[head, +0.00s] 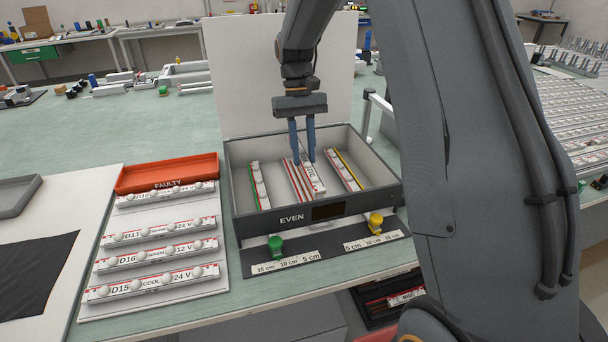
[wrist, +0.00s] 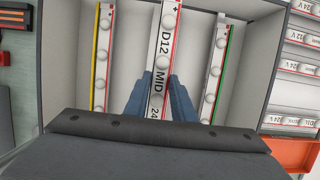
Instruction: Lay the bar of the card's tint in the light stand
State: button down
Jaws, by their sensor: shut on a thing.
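My gripper (head: 304,158) reaches down into the open grey box marked EVEN (head: 238,190). Its blue fingers are shut on a white bar (head: 316,184) with a red edge and round lamps. The wrist view shows this bar (wrist: 166,38) between the fingers (wrist: 158,95), lettered D12, MID and 24, the rest hidden. The bar is inside the box, between a green-edged bar (head: 259,184) and a yellow-edged bar (head: 345,170). Red and white strips lie just left of it in the head view. I cannot tell whether it touches the floor. I cannot make out a card.
A white rack (head: 150,312) at left holds several bars, including D11, D16 and D15 COOL. Behind it is an orange FAULTY tray (head: 140,180). Green (head: 275,246) and yellow (head: 375,222) knobs stand before the box on centimetre scales. A white panel (head: 235,85) rises behind.

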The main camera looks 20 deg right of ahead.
jog(key=shift+f+p, duration=0.75)
jog(key=shift+f, duration=2.55)
jog(key=shift+f, duration=0.1)
jog(key=c, duration=1.5)
grip_release()
jog(key=b+v, duration=0.3)
jog(key=v, duration=0.9)
jog(key=shift+r, duration=0.25)
